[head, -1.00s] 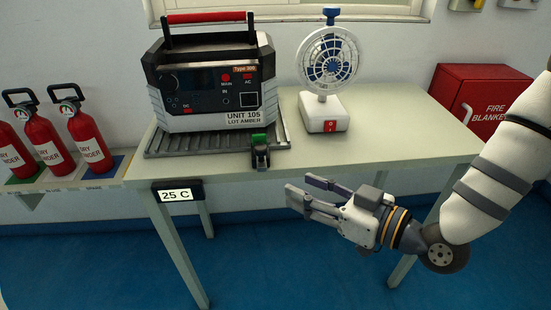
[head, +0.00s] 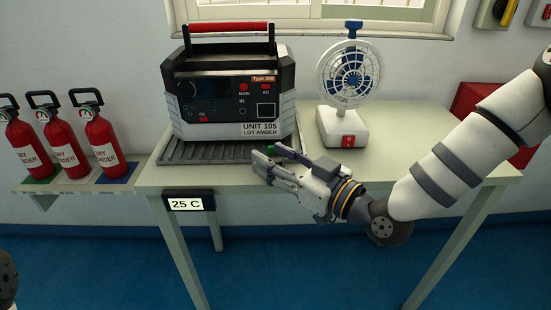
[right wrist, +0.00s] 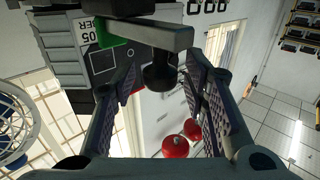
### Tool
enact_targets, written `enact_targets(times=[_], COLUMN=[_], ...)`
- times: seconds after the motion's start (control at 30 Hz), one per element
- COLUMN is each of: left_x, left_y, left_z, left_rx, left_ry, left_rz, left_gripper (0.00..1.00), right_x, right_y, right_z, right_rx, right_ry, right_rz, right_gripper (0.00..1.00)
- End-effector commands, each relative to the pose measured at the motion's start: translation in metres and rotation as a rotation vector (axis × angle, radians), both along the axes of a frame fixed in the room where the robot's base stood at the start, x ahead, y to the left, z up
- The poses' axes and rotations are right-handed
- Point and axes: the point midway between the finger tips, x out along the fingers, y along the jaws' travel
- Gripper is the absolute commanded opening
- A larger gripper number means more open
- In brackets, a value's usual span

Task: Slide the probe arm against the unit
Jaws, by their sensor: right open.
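The unit (head: 228,95), a grey and black case with a red handle labelled UNIT 105, stands on a ribbed grey tray (head: 172,153) on the table. The probe arm's green part (head: 283,150) shows at the tray's front right, mostly hidden by my right gripper (head: 265,163). In the right wrist view, the probe arm is a grey bar (right wrist: 150,38) with a green end and a dark knob (right wrist: 160,76) below. My right gripper (right wrist: 163,90) is open, with the knob between its fingers; I cannot tell whether they touch it. My left gripper is out of view.
A white and blue fan (head: 348,75) with a red switch stands on the table (head: 415,150) right of the unit. A 25 C display (head: 188,202) hangs at the front edge. Red extinguishers (head: 103,140) stand at the left. The table's right part is clear.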

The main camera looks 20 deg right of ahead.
Motion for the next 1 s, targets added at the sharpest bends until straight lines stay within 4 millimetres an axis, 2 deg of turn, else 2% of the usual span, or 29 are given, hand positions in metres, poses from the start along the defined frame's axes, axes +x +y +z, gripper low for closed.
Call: enact_targets(times=[0.07,0.1,0.27,0.47,0.57,0.8,1.0], left_x=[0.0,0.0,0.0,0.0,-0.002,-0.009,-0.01], left_y=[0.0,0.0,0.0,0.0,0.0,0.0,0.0], left_z=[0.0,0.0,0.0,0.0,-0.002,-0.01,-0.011], left_rx=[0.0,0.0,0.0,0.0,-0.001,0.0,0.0], left_ry=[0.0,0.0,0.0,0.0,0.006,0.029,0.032], left_rz=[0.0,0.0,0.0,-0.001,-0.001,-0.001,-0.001], left_gripper=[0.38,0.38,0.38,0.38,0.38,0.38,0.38], right_x=[0.0,0.0,0.0,0.001,0.015,0.06,0.07], right_y=[0.0,0.0,0.0,-0.001,-0.005,-0.017,-0.021], right_z=[0.0,0.0,0.0,0.0,-0.001,-0.003,0.0], right_rx=[0.0,0.0,0.0,-0.001,-0.003,-0.002,-0.001], right_ry=[0.0,0.0,0.0,0.0,-0.004,0.0,0.0], right_rz=[0.0,0.0,0.0,0.0,0.0,0.001,0.001], right_gripper=[0.4,0.36,0.0,0.0,0.0,0.0,0.0])
